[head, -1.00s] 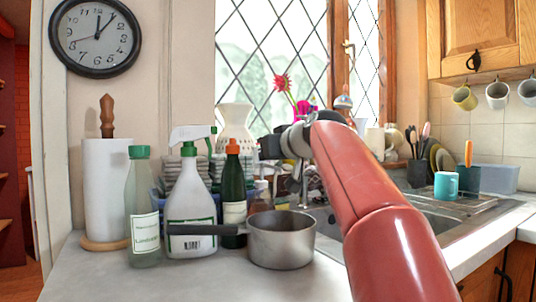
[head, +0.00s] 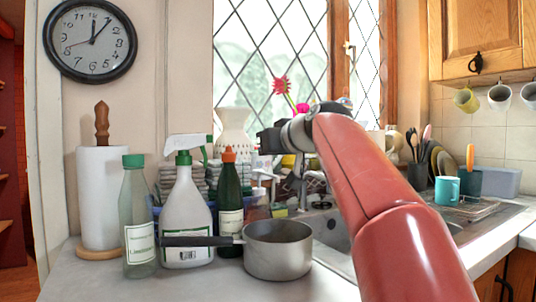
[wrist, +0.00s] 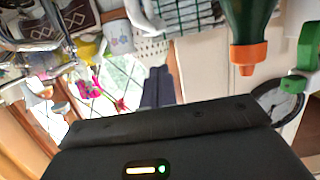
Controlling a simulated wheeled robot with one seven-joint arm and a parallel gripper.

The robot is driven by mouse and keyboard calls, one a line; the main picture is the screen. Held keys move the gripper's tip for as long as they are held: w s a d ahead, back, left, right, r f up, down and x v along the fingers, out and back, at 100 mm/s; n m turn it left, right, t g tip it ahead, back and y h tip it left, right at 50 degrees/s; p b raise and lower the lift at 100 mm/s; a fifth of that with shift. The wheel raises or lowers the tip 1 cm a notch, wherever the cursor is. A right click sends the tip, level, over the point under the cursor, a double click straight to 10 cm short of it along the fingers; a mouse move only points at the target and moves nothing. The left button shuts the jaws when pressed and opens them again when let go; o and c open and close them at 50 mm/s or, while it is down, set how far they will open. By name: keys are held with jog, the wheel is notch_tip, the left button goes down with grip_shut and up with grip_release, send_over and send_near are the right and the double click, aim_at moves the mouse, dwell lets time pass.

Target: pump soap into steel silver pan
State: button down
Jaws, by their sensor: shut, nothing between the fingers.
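The steel silver pan (head: 278,252) stands upright and apparently empty on the counter, its dark handle pointing left across the bottles. A small translucent bottle with a pale pump top (head: 257,206), likely the soap, stands behind the pan, right of the green bottle; the pan partly hides its base. My gripper (head: 268,141) is in the air above and behind the pan, above the pump top and not visibly touching it. In the wrist view its dark fingers (wrist: 158,88) are together and empty. I cannot identify the soap pump in the wrist view.
A clear green-capped bottle (head: 139,225), a white spray bottle (head: 187,215) and a green orange-capped bottle (head: 230,205) crowd the pan's left. That orange cap also shows in the wrist view (wrist: 248,53). The sink (head: 330,228) lies right, partly behind my arm.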

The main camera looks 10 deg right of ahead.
jog(key=b+v, duration=0.1)
jog(key=v, duration=0.8)
jog(key=shift+f, duration=0.15)
jog(key=shift+a, duration=0.1)
